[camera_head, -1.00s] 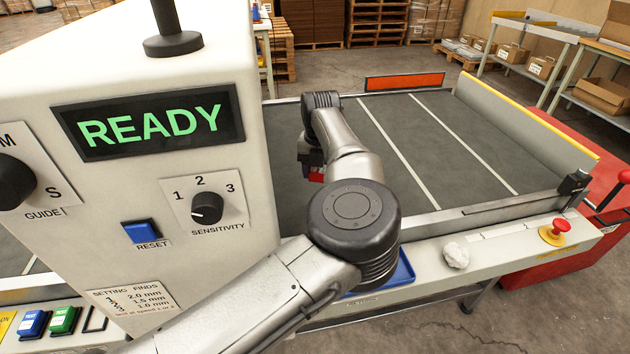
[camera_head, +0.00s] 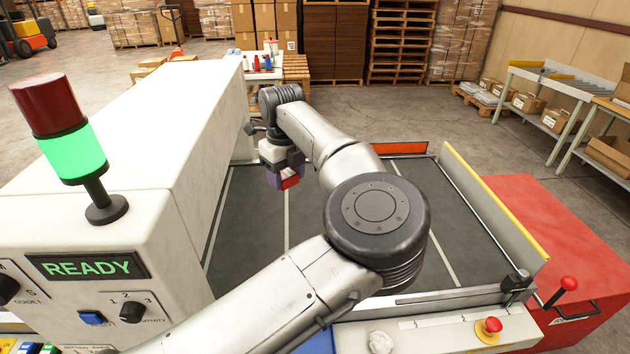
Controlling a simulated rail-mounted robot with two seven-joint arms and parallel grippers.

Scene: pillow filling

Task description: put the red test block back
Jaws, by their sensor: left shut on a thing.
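My left arm reaches in from the lower left across the dark conveyor belt (camera_head: 330,240). My left gripper (camera_head: 285,178) is shut on the red test block (camera_head: 290,183) and holds it above the belt, right of the white machine housing. Only a small red face of the block shows; the fingers hide the rest. My right gripper is not in view.
The white detector housing (camera_head: 150,130) reads READY and carries a green-lit lamp (camera_head: 75,154). A small table (camera_head: 290,73) with small coloured items stands behind the belt. A blue tray (camera_head: 316,343) is partly hidden by my arm. An emergency stop (camera_head: 492,325) sits at the front right.

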